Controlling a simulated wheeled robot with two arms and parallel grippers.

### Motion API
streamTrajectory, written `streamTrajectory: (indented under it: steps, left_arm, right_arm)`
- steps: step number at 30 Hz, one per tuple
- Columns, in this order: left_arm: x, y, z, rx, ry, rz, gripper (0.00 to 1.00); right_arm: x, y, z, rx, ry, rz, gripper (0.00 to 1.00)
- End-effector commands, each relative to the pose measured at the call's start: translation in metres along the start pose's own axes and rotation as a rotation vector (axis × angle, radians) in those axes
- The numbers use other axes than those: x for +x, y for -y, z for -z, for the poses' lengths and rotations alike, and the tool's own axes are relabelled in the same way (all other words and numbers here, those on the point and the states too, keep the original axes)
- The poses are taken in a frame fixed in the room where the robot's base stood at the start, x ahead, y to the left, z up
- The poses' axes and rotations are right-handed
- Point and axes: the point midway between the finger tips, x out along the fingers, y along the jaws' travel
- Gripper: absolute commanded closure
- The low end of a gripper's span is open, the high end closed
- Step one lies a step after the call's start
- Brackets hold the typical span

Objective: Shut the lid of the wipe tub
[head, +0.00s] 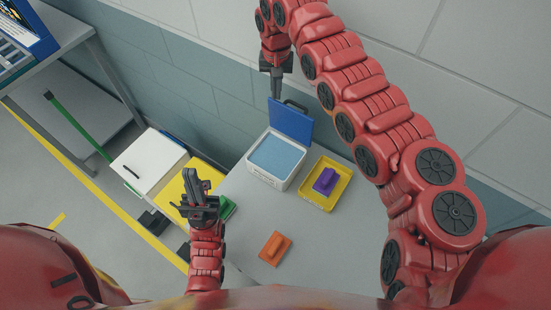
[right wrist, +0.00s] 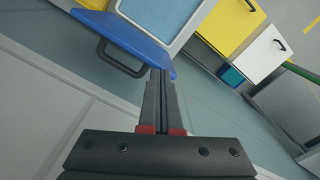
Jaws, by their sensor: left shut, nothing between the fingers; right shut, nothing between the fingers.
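The wipe tub (head: 270,183) is a white box with light blue contents, standing on the grey table near the wall. Its blue lid (head: 291,121) stands open, upright at the tub's back edge, with a dark handle loop on its outer edge. My right gripper (head: 276,92) is shut and empty, at the wall side of the lid. In the right wrist view the shut fingers (right wrist: 160,75) reach to the edge of the lid (right wrist: 130,42); I cannot tell whether they touch it. My left gripper (head: 192,178) is shut and empty, left of the tub, over a yellow surface.
A yellow tray (head: 344,190) with a purple block (head: 325,181) stands right of the tub. An orange block (head: 275,248) lies at the table's front. A white cabinet (head: 145,160) stands to the left. The wall is close behind the lid.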

Motion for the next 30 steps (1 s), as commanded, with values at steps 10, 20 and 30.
streamTrajectory:
  steps: [10, 20, 30]
  left_arm:
    - [-0.005, 0.0, -0.001, 0.0, 0.0, 0.0, 1.0]
    - [-0.009, 0.0, -0.001, 0.0, 0.0, 0.0, 1.0]
    - [-0.017, -0.001, -0.003, 0.0, 0.0, 0.0, 1.0]
  right_arm:
    - [0.006, 0.0, 0.0, 0.0, 0.0, 0.0, 1.0]
    - [0.009, 0.001, -0.002, 0.0, 0.0, 0.0, 1.0]
    - [0.013, 0.005, -0.011, 0.0, 0.005, -0.004, 1.0]
